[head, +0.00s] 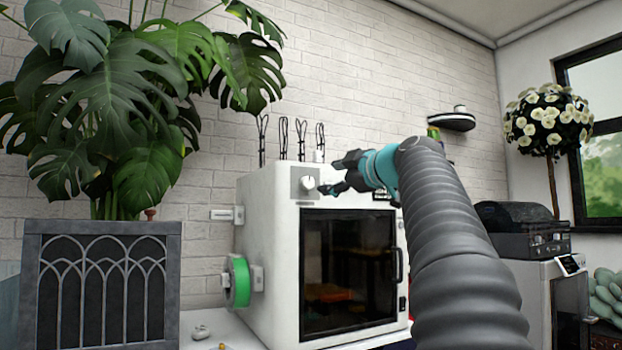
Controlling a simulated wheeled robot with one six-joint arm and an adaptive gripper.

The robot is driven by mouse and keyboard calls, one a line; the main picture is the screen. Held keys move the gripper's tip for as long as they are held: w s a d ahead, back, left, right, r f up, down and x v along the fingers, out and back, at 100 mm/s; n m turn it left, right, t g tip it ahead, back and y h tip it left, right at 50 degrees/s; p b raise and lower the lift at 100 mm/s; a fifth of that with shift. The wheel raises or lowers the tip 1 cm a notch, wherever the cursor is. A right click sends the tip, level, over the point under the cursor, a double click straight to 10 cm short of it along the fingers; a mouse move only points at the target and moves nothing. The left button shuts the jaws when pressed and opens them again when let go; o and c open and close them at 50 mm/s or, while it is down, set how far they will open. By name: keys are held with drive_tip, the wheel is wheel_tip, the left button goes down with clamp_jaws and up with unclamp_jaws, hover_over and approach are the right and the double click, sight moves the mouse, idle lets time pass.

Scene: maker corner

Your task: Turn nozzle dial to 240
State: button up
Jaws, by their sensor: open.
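A white box-shaped machine (270,250) with a dark glass door (345,265) stands on a white surface in the head view. A round white dial (307,183) sits on a grey plate at the upper left of its front. The dial's markings are too small to read. My gripper (325,188) is open just to the right of the dial, fingers pointing left toward it. I cannot tell whether a fingertip touches the dial. My gripper and arm hide the upper right of the machine's front.
A green spool (239,281) is mounted on the machine's left side. A large leafy plant (120,100) in a grey planter (100,285) stands at left. A black machine (520,230) is on a cabinet at right, beside a flowering tree (548,122). Small items lie on the white surface at front left.

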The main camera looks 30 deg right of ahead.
sight(309, 182)
drive_tip(key=w+p, duration=0.1)
drive_tip(key=w, duration=0.4)
drive_tip(key=w+a+p, duration=0.1)
drive_tip(key=w, duration=0.2)
drive_tip(key=shift+w+a+p, duration=0.1)
drive_tip(key=shift+w+p, duration=0.25)
clamp_jaws()
